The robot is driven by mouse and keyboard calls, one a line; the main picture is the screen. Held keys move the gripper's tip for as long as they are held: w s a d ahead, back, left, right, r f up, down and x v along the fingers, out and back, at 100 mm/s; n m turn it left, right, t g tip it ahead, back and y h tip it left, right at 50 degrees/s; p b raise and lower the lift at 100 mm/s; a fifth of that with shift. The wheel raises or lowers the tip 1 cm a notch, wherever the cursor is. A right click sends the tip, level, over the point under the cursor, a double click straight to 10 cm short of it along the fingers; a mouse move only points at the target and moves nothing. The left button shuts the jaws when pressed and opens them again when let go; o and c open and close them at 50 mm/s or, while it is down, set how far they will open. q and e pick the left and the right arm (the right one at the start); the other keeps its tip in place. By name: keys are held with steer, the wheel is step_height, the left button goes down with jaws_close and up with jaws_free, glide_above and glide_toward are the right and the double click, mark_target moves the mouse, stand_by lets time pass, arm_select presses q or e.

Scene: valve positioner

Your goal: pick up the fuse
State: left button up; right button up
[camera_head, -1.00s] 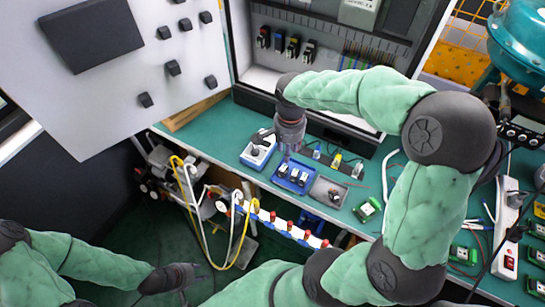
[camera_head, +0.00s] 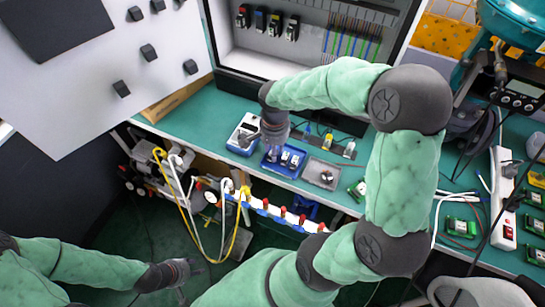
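A blue tray (camera_head: 292,172) stands near the front edge of the green bench. It holds small white-and-dark parts (camera_head: 290,159); they are too small for me to tell which is the fuse. My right gripper (camera_head: 271,152) points down at the left part of this tray and hides some of it. Its fingertips are too small and dark to show whether they are open or hold anything. My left gripper (camera_head: 188,280) is low at the left over the floor, away from the bench, with its fingers apart and empty.
A blue-and-white box (camera_head: 242,134) is left of the tray and a grey tray (camera_head: 322,174) is right of it. Small yellow and white parts (camera_head: 328,141) stand behind. The open cabinet (camera_head: 290,60) bounds the back. Green modules (camera_head: 460,227) and cables lie right.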

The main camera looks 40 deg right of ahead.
steer(key=shift+f, duration=0.5)
steer(key=c, duration=0.5)
steer(key=shift+r, duration=0.15)
steer(key=shift+c, duration=0.2)
